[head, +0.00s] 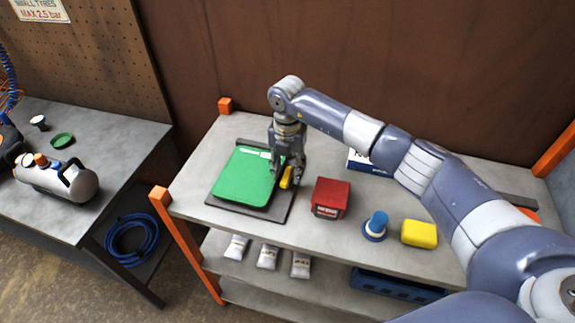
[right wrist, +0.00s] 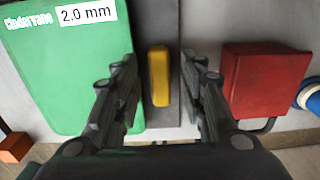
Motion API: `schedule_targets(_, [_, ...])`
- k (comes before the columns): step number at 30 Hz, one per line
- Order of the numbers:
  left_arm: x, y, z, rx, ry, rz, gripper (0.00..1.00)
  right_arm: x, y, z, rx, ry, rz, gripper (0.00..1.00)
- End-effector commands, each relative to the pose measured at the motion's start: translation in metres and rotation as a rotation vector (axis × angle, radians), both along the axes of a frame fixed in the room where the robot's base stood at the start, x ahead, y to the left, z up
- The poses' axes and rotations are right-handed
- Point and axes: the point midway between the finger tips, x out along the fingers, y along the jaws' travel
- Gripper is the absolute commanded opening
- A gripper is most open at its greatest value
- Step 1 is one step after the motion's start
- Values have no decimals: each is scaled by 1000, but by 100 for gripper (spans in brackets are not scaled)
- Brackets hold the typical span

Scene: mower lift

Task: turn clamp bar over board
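The green board (head: 243,177) lies flat on a dark base plate (head: 284,212) at the left part of the shelf top. In the right wrist view the board (right wrist: 70,85) carries a "2.0 mm" label. A short yellow bar, which looks like the clamp bar (head: 286,182), sits on the plate just right of the board. It points along the board's edge and does not lie over the board. My right gripper (head: 288,174) is open, pointing down, with its fingers either side of the yellow bar (right wrist: 159,75). Gaps show on both sides. My left gripper is out of view.
A red box (head: 330,197) stands close right of the plate. Beyond it are a blue round-based object (head: 376,226) and a yellow block (head: 419,233). A white and blue box (head: 370,165) is partly hidden behind my arm. Orange posts (head: 160,200) mark the shelf corners.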

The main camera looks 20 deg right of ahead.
Motion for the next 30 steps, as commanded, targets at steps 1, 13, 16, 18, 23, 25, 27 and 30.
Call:
schedule_targets(1, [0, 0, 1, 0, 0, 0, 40, 0, 0, -1, 0, 0, 0, 38])
schedule_targets(13, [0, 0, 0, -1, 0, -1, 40, 0, 0, -3, 0, -1, 0, 7])
schedule_targets(16, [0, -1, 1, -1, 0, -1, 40, 0, 0, -3, 0, -1, 0, 0])
schedule_targets(18, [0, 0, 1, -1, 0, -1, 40, 0, 0, -3, 0, -1, 0, 0])
schedule_targets(23, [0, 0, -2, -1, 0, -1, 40, 0, 0, -3, 0, -1, 10, 0])
schedule_targets(25, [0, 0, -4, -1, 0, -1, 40, 0, 0, -4, -1, -1, 24, 0])
schedule_targets(27, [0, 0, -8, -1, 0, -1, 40, 1, 0, -5, -1, -2, 47, 0])
schedule_targets(30, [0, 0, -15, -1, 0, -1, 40, 1, 0, -5, -1, -3, 95, 0])
